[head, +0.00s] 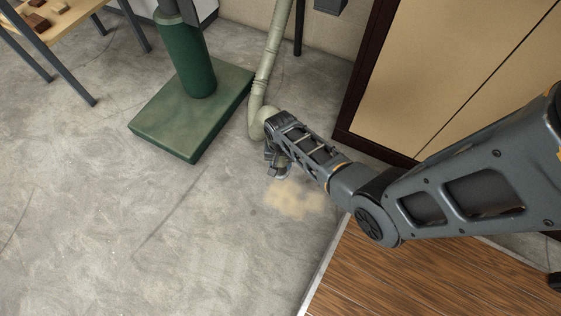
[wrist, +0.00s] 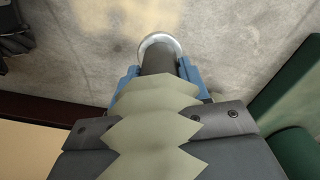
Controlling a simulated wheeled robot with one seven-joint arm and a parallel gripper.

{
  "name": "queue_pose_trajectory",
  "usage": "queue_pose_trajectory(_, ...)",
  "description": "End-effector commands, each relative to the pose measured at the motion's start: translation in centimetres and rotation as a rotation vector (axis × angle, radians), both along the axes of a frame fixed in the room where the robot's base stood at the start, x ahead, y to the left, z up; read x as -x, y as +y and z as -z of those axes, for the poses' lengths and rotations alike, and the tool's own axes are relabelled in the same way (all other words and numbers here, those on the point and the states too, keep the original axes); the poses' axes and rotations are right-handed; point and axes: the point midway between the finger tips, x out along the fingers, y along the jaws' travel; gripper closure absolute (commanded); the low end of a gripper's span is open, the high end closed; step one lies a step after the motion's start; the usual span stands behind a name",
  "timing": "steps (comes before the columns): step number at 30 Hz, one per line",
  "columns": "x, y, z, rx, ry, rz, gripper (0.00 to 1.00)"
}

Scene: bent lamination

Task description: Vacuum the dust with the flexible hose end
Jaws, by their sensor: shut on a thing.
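A pale ribbed flexible hose (head: 266,75) comes down from the top in the head view and bends toward my gripper (head: 279,168). In the wrist view the hose (wrist: 153,110) runs between the blue fingers of my gripper (wrist: 158,77), which is shut on its dark end piece. The hose end has a round, light metal rim (wrist: 161,41) that points away from the wrist. A tan dust patch (head: 296,199) lies on the grey floor, just right of and below my gripper in the head view. The dust (wrist: 112,12) also shows at the top of the wrist view, beyond the hose end.
A green machine base (head: 150,128) with a column stands left of the hose. A tan cabinet (head: 430,75) with a dark frame stands at the right. A wooden platform (head: 420,275) edges the floor at lower right. Open concrete floor (head: 120,230) lies to the left.

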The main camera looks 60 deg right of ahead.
Motion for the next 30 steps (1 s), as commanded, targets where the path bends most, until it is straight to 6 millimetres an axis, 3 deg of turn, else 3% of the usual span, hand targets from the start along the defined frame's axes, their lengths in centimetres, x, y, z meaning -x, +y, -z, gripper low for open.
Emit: queue_pose_trajectory(30, 0.0, 0.0, 5.3, 0.000, 0.000, -0.001, 0.83)
